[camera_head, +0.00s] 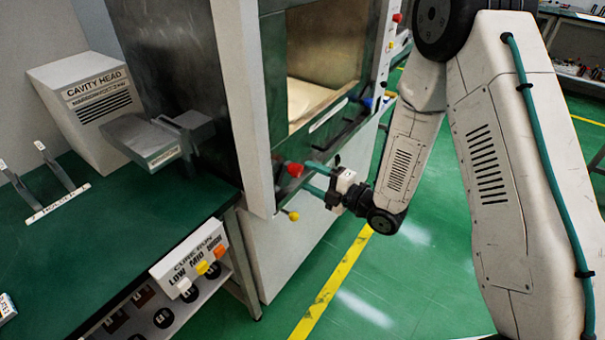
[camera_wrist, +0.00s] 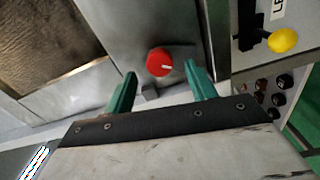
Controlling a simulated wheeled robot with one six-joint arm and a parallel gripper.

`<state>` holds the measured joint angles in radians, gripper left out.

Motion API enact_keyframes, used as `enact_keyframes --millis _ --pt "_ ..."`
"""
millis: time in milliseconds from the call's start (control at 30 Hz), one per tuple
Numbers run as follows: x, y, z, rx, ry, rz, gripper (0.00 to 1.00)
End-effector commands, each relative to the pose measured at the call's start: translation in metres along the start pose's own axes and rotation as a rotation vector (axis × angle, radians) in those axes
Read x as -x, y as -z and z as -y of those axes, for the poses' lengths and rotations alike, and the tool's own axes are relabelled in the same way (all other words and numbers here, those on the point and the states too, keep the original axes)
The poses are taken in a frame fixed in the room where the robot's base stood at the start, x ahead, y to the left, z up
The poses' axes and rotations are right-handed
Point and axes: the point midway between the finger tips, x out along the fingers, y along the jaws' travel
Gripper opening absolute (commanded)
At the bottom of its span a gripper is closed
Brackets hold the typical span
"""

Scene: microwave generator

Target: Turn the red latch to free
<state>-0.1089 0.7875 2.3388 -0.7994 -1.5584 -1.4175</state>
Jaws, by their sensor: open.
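The red latch (camera_head: 294,170) is a round red knob on the front frame of the tall cabinet, below its opening. In the wrist view the knob lies between and just beyond the fingertips of my gripper (camera_wrist: 163,73). The jaws look empty, and I cannot tell whether a finger touches the knob.
A yellow ball-ended lever (camera_wrist: 284,40) sits beside the latch; the head view also shows a yellow knob (camera_head: 293,215). A dark handle (camera_head: 347,124) runs along the opening. A green-topped bench (camera_head: 110,235) stands left. Green floor (camera_head: 400,270) is clear below my arm.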

Motion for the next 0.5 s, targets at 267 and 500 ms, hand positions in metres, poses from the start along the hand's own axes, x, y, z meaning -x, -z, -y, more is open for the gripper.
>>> enact_keyframes --millis 267,500 --pt "0.035 -0.001 0.000 0.000 0.000 0.002 0.56" --pt "0.039 0.000 0.000 0.000 -0.001 0.000 0.56"
